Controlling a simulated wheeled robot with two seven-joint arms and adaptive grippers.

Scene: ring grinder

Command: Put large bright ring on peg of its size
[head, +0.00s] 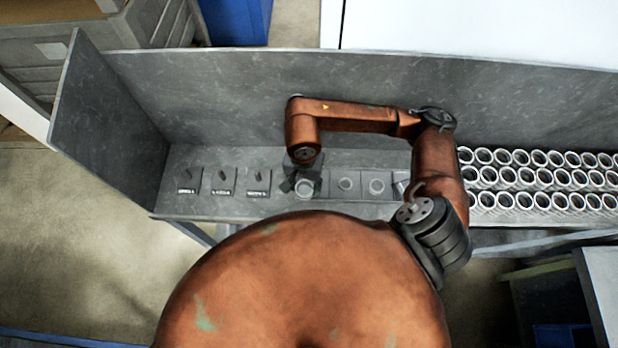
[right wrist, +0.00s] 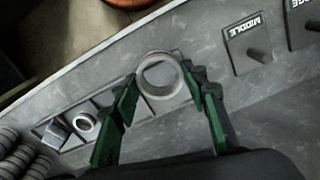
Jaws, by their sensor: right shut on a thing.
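My right gripper (head: 303,177) is shut on a bright ring (head: 304,189) at the left end of the small tray. In the right wrist view the gripper (right wrist: 165,82) has its green fingers on either side of the ring (right wrist: 160,94), whose hole faces the camera. I cannot tell whether the ring touches the tray. Three dark pegs on labelled plates stand left of it: left (head: 187,180), middle (head: 223,180) and near (head: 259,181). In the right wrist view a peg (right wrist: 260,54) bears the label MIDDLE; another label is cut off. My left gripper is out of view.
The tray (head: 361,175) also holds smaller rings to the right of the gripper. Several rows of bright rings (head: 540,178) fill the bench's right side. A grey back panel (head: 220,95) and a left side panel (head: 100,120) rise around the bench.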

